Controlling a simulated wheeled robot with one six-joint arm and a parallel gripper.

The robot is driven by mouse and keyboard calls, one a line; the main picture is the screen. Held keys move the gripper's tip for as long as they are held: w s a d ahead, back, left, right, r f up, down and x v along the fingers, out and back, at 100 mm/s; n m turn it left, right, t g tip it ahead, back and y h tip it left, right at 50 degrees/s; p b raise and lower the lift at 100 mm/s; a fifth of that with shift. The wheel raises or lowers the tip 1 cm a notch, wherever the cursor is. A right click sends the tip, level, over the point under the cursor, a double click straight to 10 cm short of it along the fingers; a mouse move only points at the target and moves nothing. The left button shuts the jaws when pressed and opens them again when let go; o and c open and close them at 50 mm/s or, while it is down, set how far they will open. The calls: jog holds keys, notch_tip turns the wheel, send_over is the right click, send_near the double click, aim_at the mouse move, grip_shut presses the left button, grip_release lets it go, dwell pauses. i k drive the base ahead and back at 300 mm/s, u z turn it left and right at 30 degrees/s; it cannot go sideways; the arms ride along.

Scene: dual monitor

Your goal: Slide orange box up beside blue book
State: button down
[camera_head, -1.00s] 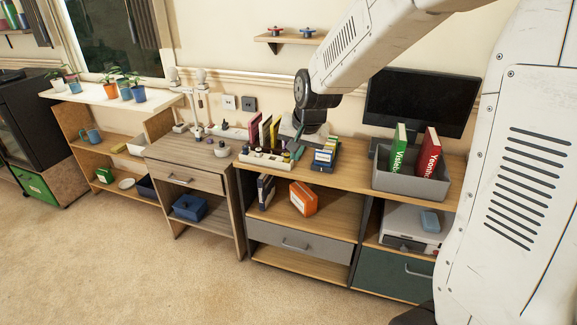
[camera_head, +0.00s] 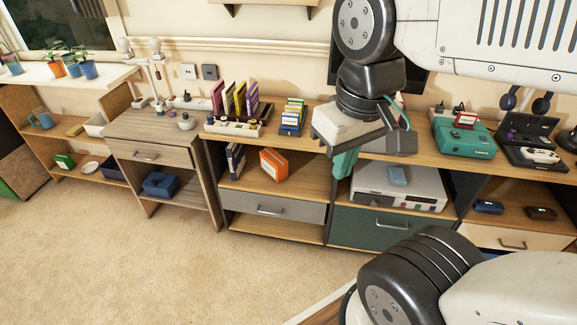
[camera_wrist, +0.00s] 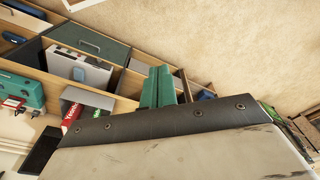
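The orange box (camera_head: 274,165) sits on the open shelf above the grey drawer, turned at an angle. Upright dark blue books with pale parts (camera_head: 235,160) stand at the left end of the same shelf. A clear gap separates the box from the books. My gripper (camera_head: 343,164) hangs to the right of the box and apart from it, at the right side of that cabinet. Its teal fingers (camera_wrist: 157,88) lie together in the wrist view with nothing between them. I cannot make out the box or the books in the wrist view.
The grey drawer (camera_head: 272,207) lies below the shelf. A dark cabinet divider stands right of the box, near my gripper. A white device (camera_head: 412,190) with a blue item on it fills the bay to the right. The tabletop above holds several books.

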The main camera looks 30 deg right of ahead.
aim_at(274, 164)
jog(key=k, duration=0.65)
jog(key=u, duration=0.6)
jog(key=i, duration=0.95)
jog(key=z, duration=0.35)
